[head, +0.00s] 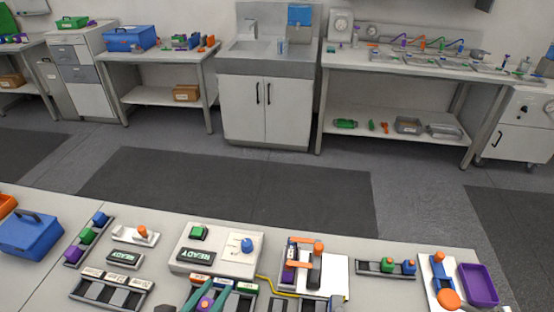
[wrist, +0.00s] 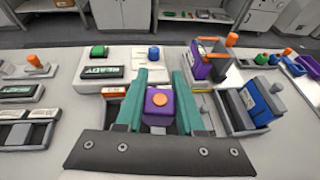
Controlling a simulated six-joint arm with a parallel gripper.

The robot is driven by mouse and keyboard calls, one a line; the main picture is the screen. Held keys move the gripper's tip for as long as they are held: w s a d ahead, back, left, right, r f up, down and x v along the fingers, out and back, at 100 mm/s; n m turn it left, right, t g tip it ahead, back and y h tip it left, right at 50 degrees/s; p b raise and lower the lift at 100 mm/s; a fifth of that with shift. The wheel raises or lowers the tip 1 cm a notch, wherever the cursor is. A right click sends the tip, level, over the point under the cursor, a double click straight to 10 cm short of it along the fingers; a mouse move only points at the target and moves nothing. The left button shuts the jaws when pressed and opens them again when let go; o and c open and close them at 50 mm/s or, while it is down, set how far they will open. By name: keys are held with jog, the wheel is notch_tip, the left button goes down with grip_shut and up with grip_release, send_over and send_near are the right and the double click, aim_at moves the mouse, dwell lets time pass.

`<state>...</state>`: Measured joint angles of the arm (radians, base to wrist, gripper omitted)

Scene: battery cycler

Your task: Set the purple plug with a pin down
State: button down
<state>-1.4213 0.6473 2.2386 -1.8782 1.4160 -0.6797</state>
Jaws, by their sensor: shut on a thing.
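The purple plug (wrist: 157,115) has an orange round top and sits between the teal fingers of my gripper (wrist: 158,100) in the wrist view. My gripper is shut on it. In the head view the plug (head: 206,303) shows at the bottom edge between my gripper's fingertips (head: 204,297), over or in a slotted grey rack with small labels (head: 240,286). The plug's lower end is hidden, so I cannot tell whether it touches the rack. Whether it has a pin on its underside does not show.
A white console (head: 216,262) with a READY display, green button and blue knob stands behind the rack. A fixture with an orange handle (head: 302,244) stands to its right. Another slotted rack (head: 112,290) lies left. A yellow cable (head: 290,294) runs along the table.

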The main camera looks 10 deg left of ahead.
jog(key=s+a+f+n+y, duration=0.2)
jog(key=s+f, duration=0.3)
jog(key=s, duration=0.4)
jog(key=f, duration=0.8)
jog(key=shift+w, duration=0.25)
jog(key=shift+f, duration=0.1)
jog(key=c, duration=0.5)
grip_release()
